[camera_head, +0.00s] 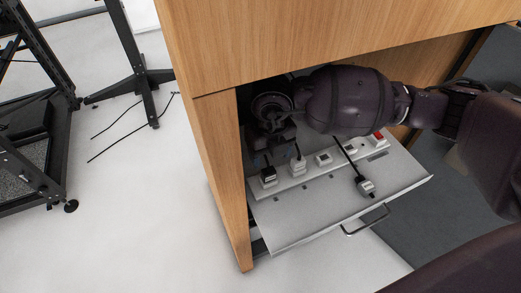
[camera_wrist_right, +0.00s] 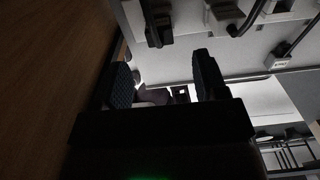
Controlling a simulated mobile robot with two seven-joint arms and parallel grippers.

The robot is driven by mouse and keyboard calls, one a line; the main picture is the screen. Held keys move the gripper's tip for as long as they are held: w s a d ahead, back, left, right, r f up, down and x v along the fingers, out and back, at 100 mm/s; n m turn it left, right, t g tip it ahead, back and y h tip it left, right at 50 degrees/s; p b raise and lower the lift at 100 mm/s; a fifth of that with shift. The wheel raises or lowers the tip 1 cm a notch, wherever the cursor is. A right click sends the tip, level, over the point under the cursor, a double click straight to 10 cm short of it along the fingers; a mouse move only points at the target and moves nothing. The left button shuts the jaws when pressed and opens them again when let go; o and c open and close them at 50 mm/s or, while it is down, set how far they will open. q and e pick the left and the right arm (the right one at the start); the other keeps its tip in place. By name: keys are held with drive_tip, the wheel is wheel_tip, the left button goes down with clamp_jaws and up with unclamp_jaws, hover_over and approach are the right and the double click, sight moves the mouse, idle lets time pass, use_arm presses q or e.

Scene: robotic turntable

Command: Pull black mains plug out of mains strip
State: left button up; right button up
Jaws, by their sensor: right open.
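The white mains strip (camera_head: 312,172) lies on a pull-out shelf inside a wooden cabinet. The black mains plug (camera_head: 268,176) sits at the strip's left end; in the right wrist view the black plug (camera_wrist_right: 158,28) shows at the top, above the gap between my fingers. My right gripper (camera_head: 274,154) is open and empty, just behind and above the plug in the head view. Its two fingers also show spread in the right wrist view (camera_wrist_right: 165,78), apart from the plug. My right arm hides the back of the strip area. My left gripper is not in view.
A white plug (camera_head: 298,166) with a dark cord is beside the black one. A loose plug on a cord (camera_head: 365,187) lies on the shelf (camera_head: 310,215). A red switch (camera_head: 379,137) is at the strip's right end. The cabinet's side panel (camera_head: 232,190) and top stand close around my arm.

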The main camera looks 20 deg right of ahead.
sight(269, 171)
drive_tip(key=shift+s+f, duration=0.1)
drive_tip(key=shift+f, duration=0.3)
wheel_tip(269, 171, down, 6)
drive_tip(key=shift+s+r+b, duration=0.1)
drive_tip(key=shift+r+b, duration=0.1)
drive_tip(key=shift+b, duration=0.9)
drive_tip(key=shift+f, duration=0.5)
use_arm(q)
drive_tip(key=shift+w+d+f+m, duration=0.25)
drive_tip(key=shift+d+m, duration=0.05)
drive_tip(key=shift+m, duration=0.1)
use_arm(e)
drive_tip(key=shift+c, duration=0.8)
drive_tip(key=c, duration=0.7)
drive_tip(key=shift+c, duration=0.8)
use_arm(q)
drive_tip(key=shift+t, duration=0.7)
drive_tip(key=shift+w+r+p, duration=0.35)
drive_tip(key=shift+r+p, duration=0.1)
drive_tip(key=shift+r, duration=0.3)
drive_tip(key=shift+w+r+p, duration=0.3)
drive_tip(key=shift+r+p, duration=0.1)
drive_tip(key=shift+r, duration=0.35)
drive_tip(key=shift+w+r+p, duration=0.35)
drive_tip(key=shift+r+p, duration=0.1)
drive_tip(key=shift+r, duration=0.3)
use_arm(e)
drive_tip(key=shift+r, duration=2.3)
